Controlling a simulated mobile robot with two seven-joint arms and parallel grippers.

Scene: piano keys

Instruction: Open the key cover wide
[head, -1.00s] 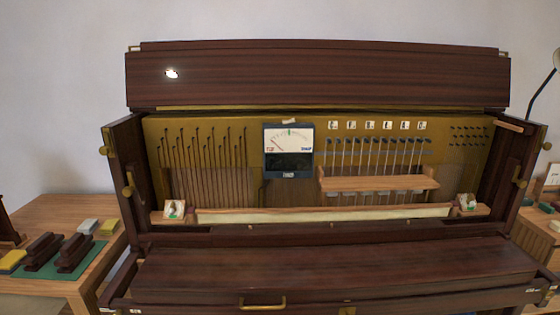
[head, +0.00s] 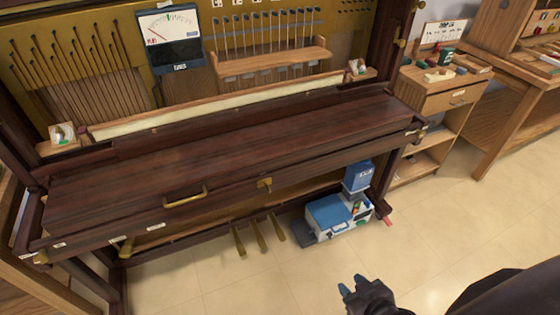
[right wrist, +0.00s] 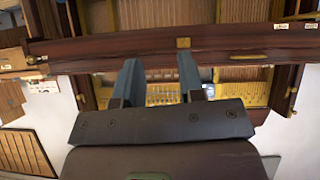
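The dark brown key cover (head: 225,150) lies shut across the front of the upright piano in the head view. It has a brass handle (head: 186,197) left of the middle of its front edge and a small brass latch plate (head: 265,184) to the right of that. No keys show. My right gripper (head: 352,285) is at the bottom of the head view, in front of and apart from the cover. In the right wrist view its two fingers (right wrist: 160,80) stand wide apart with nothing held, and the dark front rail lies beyond them. My left gripper is not in view.
Brass pedals (head: 258,235) stick out below. A meter (head: 170,42) is in the open upper case. A wooden shelf unit (head: 435,105) stands at right. Floor in front is clear.

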